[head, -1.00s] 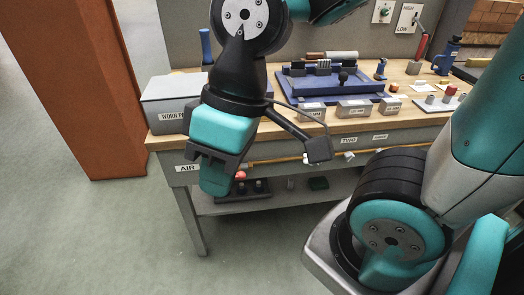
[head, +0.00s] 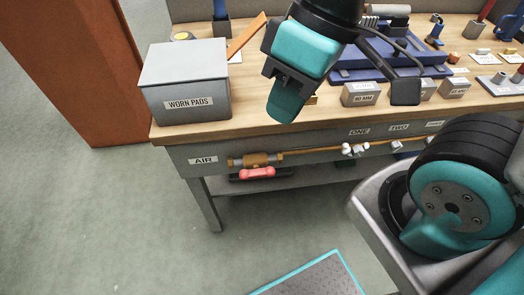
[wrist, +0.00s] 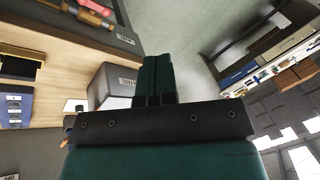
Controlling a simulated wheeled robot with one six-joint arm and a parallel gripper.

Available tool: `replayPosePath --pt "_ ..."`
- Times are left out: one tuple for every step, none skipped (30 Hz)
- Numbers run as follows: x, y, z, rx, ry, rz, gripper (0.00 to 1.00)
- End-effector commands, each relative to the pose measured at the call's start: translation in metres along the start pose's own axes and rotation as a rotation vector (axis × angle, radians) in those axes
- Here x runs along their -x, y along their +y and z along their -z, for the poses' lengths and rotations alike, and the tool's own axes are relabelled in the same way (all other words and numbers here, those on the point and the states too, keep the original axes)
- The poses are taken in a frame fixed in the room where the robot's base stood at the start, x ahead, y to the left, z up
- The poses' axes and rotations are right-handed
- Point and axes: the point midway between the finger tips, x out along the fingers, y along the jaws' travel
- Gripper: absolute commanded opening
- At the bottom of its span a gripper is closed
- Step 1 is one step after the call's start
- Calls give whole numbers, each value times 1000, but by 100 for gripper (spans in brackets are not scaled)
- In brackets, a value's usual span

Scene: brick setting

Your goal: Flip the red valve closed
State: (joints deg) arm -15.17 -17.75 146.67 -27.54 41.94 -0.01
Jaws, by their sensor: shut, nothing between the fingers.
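The red valve handle (head: 257,172) lies roughly level, along the pipe, just below its brass valve body (head: 250,160) on the bench's front, right of the AIR label (head: 204,160). It also shows in the wrist view's top left (wrist: 98,10). My gripper (head: 283,108) is shut and empty. In the head view it appears above and right of the handle, in front of the bench's front edge, apart from the valve. The shut fingers (wrist: 156,62) point away from the camera in the wrist view, with the valve off to their left.
The pipe (head: 315,151) runs right past white fittings (head: 355,149) by the ONE and TWO labels. A grey WORN PADS box (head: 186,85) stands on the wooden bench top (head: 215,118) near my gripper. A lower shelf sits below. The floor in front is open, with a teal-edged mat (head: 315,275).

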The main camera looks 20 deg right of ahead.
Motion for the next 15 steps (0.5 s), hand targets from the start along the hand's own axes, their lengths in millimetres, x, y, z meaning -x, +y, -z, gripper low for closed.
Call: replayPosePath --pt "0 0 0 0 0 0 0" --pt "0 0 0 0 0 0 0" --pt "0 0 0 0 0 0 0" --pt "0 0 0 0 0 0 0" --pt "0 0 0 0 0 0 0" --pt "0 0 0 0 0 0 0" --pt "0 0 0 0 0 0 0" --pt "0 0 0 0 0 0 0" --pt "0 0 0 0 0 0 0" --pt "0 0 0 0 0 0 0" --pt "0 0 0 -1 0 0 0" --pt "-2 1 1 -7 -4 -3 0" --pt "-4 4 2 -17 -10 -7 0" --pt "-8 7 4 -33 -19 -14 0" --pt "-15 14 7 -66 -38 -29 0"
